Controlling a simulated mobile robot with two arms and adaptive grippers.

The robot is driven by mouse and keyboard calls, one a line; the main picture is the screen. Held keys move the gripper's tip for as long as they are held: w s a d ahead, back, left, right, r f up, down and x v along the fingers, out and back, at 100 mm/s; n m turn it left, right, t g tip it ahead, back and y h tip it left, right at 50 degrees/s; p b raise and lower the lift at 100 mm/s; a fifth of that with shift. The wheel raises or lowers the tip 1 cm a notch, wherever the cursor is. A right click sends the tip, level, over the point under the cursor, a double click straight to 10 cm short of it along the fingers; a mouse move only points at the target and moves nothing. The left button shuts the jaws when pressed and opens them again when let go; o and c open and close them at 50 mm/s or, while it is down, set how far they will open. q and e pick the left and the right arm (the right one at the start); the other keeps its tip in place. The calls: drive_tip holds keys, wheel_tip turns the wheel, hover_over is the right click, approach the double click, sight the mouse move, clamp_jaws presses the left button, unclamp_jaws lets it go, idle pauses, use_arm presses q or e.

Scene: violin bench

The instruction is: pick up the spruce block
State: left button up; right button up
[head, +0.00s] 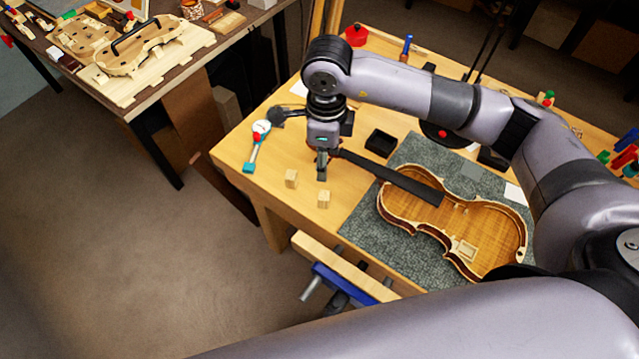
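Two small pale wooden blocks stand on the bench top near its left front edge. One block (291,178) is further left, and the other block (324,199) is nearer the front and closer to the grey mat. They look alike, and I cannot tell which is the spruce one. My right gripper (322,172) points down just behind and above the nearer block, to the right of the left block. Its fingers are seen edge-on, so their opening is unclear. Neither block is visibly held. My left gripper is out of view.
An open violin body (490,240) lies on the grey mat (400,240), its dark neck reaching toward my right gripper. A black tray (381,143) is behind the neck. A teal-ended gauge (256,146) lies at left. A blue vise (345,283) juts from the front edge.

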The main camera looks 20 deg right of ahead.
sight(322, 195)
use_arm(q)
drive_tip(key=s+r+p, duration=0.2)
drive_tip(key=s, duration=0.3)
use_arm(e)
drive_tip(key=f, duration=0.3)
drive_tip(key=s+f, duration=0.1)
drive_tip(key=f, duration=0.1)
drive_tip(key=shift+f, duration=0.25)
drive_tip(key=f, duration=0.3)
drive_tip(key=f+p, duration=0.1)
drive_tip(key=shift+w+f, duration=0.4)
drive_tip(key=shift+f, duration=0.15)
drive_tip(key=shift+a+f+p, duration=0.1)
drive_tip(key=shift+f+p, duration=0.25)
wheel_tip(322, 195, down, 3)
drive_tip(key=shift+w+a+f+p, duration=0.15)
drive_tip(key=shift+p, duration=0.55)
drive_tip(key=shift+f, duration=0.55)
drive_tip(key=shift+c, duration=1.1)
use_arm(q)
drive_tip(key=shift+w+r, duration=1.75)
use_arm(e)
drive_tip(key=c, duration=0.7)
